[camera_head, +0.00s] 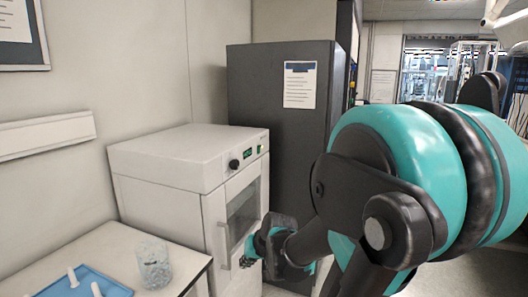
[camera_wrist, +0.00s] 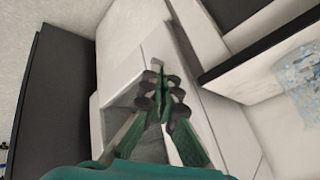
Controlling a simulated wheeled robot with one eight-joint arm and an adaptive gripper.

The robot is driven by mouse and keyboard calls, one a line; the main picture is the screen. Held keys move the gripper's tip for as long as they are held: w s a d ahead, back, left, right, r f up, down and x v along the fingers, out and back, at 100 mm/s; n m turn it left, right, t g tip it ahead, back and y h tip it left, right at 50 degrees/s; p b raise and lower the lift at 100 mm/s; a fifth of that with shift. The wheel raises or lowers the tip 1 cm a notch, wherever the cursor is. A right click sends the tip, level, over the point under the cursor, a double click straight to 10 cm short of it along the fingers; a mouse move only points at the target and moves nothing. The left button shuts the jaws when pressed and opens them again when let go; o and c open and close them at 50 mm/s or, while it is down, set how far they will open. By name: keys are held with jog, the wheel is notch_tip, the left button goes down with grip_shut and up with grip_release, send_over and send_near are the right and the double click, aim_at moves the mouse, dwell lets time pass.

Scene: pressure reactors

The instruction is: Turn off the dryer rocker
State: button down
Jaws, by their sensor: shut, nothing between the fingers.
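The dryer (camera_head: 160,163) is a white cabinet with a windowed door. Its upper front panel carries a dark round knob (camera_head: 234,164), a small green-lit display (camera_head: 247,153) and a small dark spot at the right that may be the rocker (camera_head: 260,149). Whether the rocker is on or off is too small to tell. My gripper (camera_head: 246,263) is low in front of the dryer door, well below the panel. In the wrist view its fingers (camera_wrist: 161,78) are shut together and empty, with the dryer's white body (camera_wrist: 118,72) behind them. No rocker is discernible there.
A table (camera_head: 198,262) at lower left holds a blue tray (camera_head: 118,289) and a clear glass container (camera_head: 153,262). A tall dark cabinet (camera_head: 290,130) stands behind and right of the dryer. My arm fills the right side of the head view.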

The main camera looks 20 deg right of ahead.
jog(key=w+d+r+m+t+y, duration=0.1)
jog(key=w+d+r+m+t, duration=0.15)
jog(key=w+r, duration=0.55)
jog(key=w+d+r+m+t+y, duration=0.2)
jog(key=w+r+m+t, duration=0.25)
jog(key=w, duration=0.55)
jog(key=w+d+r+m+t+h, duration=0.2)
jog(key=w+d+r+m+t, duration=0.1)
jog(key=d, duration=0.6)
jog(key=w+d+r+m+t+h, duration=0.2)
jog(key=w+d+r+m, duration=0.4)
jog(key=d, duration=0.3)
jog(key=shift+w+d+r+t+h, duration=0.3)
jog(key=shift+w+r+t, duration=0.1)
jog(key=shift+w+r, duration=0.25)
send_near(259, 149)
jog(key=w+d, duration=0.4)
jog(key=w, duration=0.2)
jog(key=shift+w+a+r, duration=0.25)
jog(key=shift+w+a, duration=0.15)
jog(key=shift+a, duration=0.3)
jog(key=shift+w+a+r, duration=0.25)
jog(key=shift+w+a, duration=0.15)
jog(key=shift+a, duration=0.3)
